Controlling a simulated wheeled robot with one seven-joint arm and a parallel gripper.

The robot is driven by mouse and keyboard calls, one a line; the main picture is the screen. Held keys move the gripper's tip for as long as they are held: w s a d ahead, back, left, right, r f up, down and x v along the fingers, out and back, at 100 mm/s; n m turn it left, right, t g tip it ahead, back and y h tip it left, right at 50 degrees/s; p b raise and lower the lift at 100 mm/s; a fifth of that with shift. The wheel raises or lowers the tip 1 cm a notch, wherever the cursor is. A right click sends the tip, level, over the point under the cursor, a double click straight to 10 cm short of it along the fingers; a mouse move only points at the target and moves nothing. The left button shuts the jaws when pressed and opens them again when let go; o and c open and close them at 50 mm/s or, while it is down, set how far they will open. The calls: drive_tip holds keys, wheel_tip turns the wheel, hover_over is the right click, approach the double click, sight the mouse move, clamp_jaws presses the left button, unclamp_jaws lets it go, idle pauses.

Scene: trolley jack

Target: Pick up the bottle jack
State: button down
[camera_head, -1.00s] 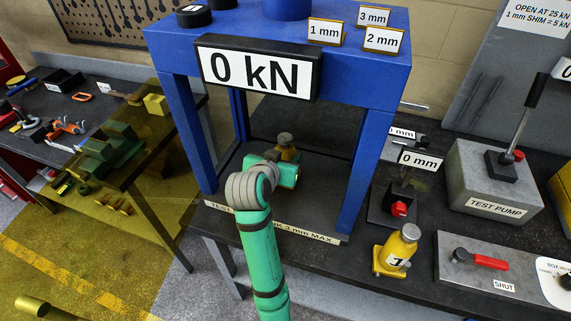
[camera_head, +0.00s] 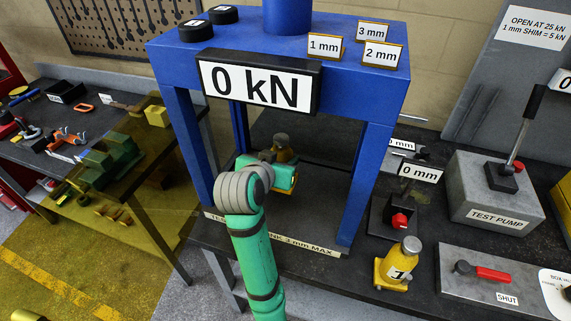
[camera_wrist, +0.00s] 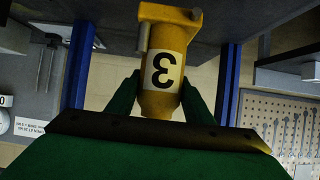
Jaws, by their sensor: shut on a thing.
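A yellow bottle jack with a grey top (camera_head: 282,148) is inside the blue press frame, partly hidden by my gripper (camera_head: 276,172). In the wrist view the jack (camera_wrist: 158,98) shows a white label with a 3, upside down in that picture. My gripper's green fingers (camera_wrist: 160,88) are shut on its two sides. I cannot tell whether its base touches the press bed. A second yellow bottle jack marked 1 (camera_head: 397,262) stands upright on the bench, right of the press.
Blue press legs (camera_head: 368,190) stand on both sides of my gripper, with the 0 kN display (camera_head: 262,84) above. The grey test pump (camera_head: 495,190) and a valve plate with a red lever (camera_head: 492,274) are at right. The press bed's right part (camera_head: 325,215) is clear.

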drive_tip(key=s+a+r, duration=0.7)
drive_tip(key=s+r, duration=0.1)
drive_tip(key=s, duration=0.1)
drive_tip(key=shift+s+a, duration=0.2)
drive_tip(key=shift+s, duration=0.1)
drive_tip(key=shift+r, duration=0.15)
drive_tip(key=shift+s, duration=0.1)
